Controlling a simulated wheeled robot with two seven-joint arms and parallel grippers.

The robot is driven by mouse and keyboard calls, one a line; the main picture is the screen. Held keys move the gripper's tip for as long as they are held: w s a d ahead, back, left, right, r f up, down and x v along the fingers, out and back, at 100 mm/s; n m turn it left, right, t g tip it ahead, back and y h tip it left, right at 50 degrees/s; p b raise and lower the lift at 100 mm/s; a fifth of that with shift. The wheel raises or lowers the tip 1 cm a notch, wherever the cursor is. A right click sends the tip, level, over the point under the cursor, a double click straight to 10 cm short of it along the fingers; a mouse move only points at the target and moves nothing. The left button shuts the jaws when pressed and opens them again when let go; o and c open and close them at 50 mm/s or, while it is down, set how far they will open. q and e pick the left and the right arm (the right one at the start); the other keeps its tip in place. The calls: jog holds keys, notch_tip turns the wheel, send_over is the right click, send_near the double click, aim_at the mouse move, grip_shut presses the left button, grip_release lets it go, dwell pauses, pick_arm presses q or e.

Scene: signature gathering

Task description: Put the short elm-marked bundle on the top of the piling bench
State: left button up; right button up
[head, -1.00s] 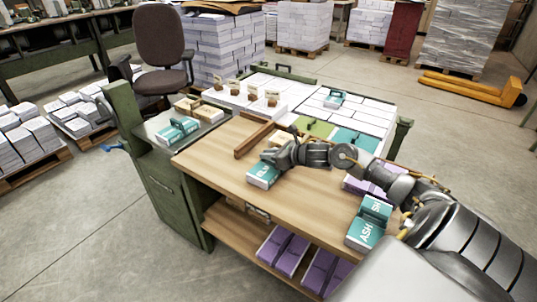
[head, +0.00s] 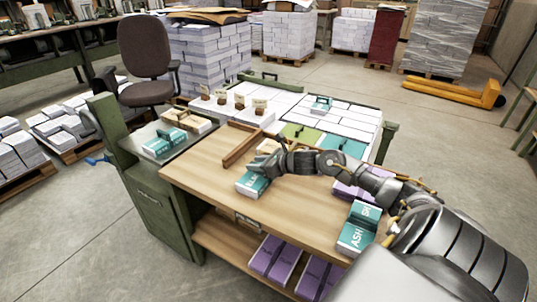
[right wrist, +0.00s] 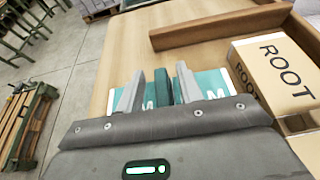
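A teal-and-white bundle (head: 249,188) lies on the wooden bench top (head: 205,172) near its left front; its label looks like ELM. Another teal bundle (head: 164,142) lies on the grey side surface at left. My left gripper is out of view.
A teal ASH bundle (head: 358,230) lies at the bench's right front, near my arm. A wooden bar frame (head: 240,145) and a ROOT-marked box (right wrist: 275,72) stand close by. Purple bundles (head: 276,257) lie on the lower shelf. White stacks (head: 340,120) cover the back surface.

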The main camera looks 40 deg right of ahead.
jog(key=shift+s+d+r, duration=0.15)
jog(key=shift+s, duration=0.15)
jog(key=v, duration=0.6)
jog(key=shift+s, duration=0.1)
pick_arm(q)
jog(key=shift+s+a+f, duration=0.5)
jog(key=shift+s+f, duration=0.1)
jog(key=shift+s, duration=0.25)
pick_arm(e)
jog(key=v, duration=0.5)
jog(key=shift+s+r, duration=0.1)
